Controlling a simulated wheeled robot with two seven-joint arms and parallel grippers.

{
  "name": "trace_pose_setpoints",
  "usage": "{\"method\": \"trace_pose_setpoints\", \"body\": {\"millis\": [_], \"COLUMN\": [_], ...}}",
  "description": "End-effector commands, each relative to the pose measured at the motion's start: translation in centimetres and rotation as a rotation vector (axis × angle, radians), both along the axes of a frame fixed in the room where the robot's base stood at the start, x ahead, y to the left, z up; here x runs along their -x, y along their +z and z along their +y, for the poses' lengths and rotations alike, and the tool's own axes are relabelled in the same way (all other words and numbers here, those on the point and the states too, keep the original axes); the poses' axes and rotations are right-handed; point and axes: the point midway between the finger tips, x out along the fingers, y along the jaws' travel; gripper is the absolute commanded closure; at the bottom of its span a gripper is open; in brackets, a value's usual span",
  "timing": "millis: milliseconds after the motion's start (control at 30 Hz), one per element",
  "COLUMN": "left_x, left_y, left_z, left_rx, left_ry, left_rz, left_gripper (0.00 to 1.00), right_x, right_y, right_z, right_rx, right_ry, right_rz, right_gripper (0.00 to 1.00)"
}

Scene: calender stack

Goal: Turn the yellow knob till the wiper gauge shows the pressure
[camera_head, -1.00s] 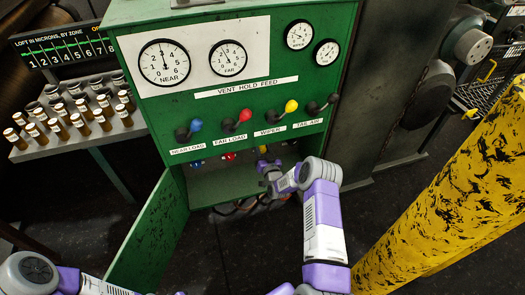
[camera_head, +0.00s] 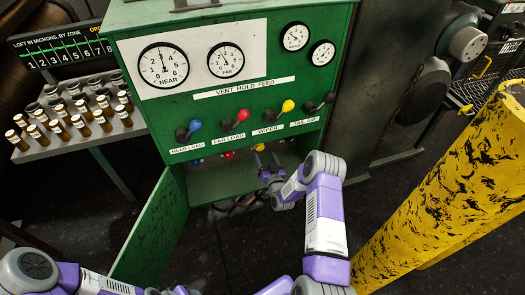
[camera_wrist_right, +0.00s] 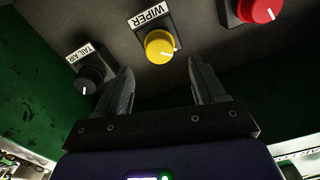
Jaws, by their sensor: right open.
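The yellow knob (camera_wrist_right: 160,44) has a pale pointer line and sits under a WIPER label on the grey inner face of the green cabinet. In the head view only a small part of the yellow knob (camera_head: 259,147) shows below the lever row. My right gripper (camera_wrist_right: 165,72) is open and empty, its fingers pointing at the yellow knob, which lies just beyond and between the tips. In the head view the right gripper (camera_head: 267,160) is at the cabinet's lower opening. The wiper gauge (camera_head: 295,37) is a small upper dial; its reading is too small to tell. My left gripper is out of view.
A red knob (camera_wrist_right: 259,10) and a black TAIL AIR knob (camera_wrist_right: 89,79) flank the yellow one. Coloured levers, including a yellow-tipped one (camera_head: 288,105), stick out above. The open green door (camera_head: 150,232) is at left. A yellow post (camera_head: 450,190) stands right.

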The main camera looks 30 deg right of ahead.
Motion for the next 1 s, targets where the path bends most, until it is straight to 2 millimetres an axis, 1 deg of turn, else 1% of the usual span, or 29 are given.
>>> {"method": "trace_pose_setpoints", "body": {"millis": [33,167,600,667,700,767,867,900,967,1000], "left_x": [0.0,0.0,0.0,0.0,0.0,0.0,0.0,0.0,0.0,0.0], "left_y": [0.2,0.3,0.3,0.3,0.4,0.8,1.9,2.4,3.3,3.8], "left_z": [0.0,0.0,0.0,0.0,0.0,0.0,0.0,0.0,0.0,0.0], "left_rx": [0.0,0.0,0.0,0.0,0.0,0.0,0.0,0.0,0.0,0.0], "left_ry": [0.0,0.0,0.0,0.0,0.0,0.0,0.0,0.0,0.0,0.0], "left_rz": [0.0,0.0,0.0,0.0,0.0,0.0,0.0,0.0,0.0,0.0], "left_gripper": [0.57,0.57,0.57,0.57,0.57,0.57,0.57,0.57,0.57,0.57], "right_x": [0.5,1.0,0.9,0.9,1.0,1.1,2.2,3.3,5.6,7.5], "right_y": [0.0,0.0,0.0,-0.1,-0.2,-0.5,-1.7,-2.3,-3.1,-3.5], "right_z": [0.1,0.2,0.2,0.4,0.8,2.1,6.5,8.8,12.5,14.9], "right_rx": [0.0,0.0,0.0,-0.003,-0.012,-0.036,-0.113,-0.152,-0.209,-0.244], "right_ry": [0.0,-0.001,-0.001,0.003,0.009,0.029,0.096,0.131,0.189,0.226], "right_rz": [0.002,0.0,0.0,0.006,0.022,0.072,0.242,0.336,0.49,0.595], "right_gripper": [0.31,0.31,0.31,0.31,0.31,0.31,0.31,0.31,0.31,0.31]}}
